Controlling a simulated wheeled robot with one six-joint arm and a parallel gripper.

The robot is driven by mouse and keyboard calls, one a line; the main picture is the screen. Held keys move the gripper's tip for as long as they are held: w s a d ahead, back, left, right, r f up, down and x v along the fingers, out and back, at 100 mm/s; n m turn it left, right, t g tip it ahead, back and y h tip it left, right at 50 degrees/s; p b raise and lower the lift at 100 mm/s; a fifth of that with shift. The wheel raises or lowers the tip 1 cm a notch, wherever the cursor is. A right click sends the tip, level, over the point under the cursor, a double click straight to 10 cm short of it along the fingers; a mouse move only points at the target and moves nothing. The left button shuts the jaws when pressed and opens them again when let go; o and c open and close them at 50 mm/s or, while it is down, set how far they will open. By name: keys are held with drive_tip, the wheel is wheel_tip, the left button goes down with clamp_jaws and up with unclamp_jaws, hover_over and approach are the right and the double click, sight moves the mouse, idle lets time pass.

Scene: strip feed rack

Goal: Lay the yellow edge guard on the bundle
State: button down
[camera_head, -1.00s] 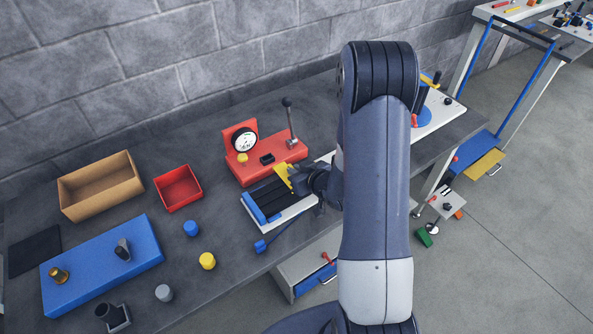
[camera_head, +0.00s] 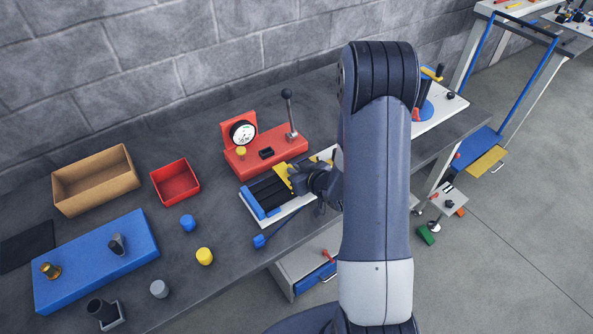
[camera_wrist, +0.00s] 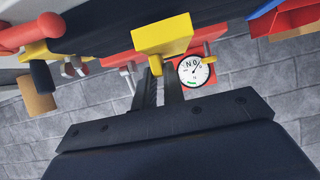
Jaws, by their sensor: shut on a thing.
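The yellow edge guard (camera_head: 283,179) is held in my gripper (camera_head: 298,180), over the dark strip bundle (camera_head: 267,194). The bundle lies in a white tray (camera_head: 284,221) with a blue piece along its left end. In the wrist view the guard (camera_wrist: 162,38) sits across the tips of my two dark fingers (camera_wrist: 160,84), in front of a dark surface. I cannot tell whether the guard touches the bundle. My gripper and arm hide the tray's right part.
A red stand (camera_head: 265,156) with a dial gauge and upright lever stands just behind the tray. A red bin (camera_head: 175,182), a cardboard box (camera_head: 96,180) and a blue block (camera_head: 95,262) are to the left.

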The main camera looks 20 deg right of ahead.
drive_tip(key=shift+f+b, duration=1.05)
drive_tip(key=shift+b, duration=0.15)
drive_tip(key=c, duration=1.4)
unclamp_jaws()
drive_tip(key=shift+s, duration=0.1)
drive_tip(key=v, duration=1)
drive_tip(key=shift+s+b, duration=0.3)
drive_tip(key=shift+w+d+r, duration=0.1)
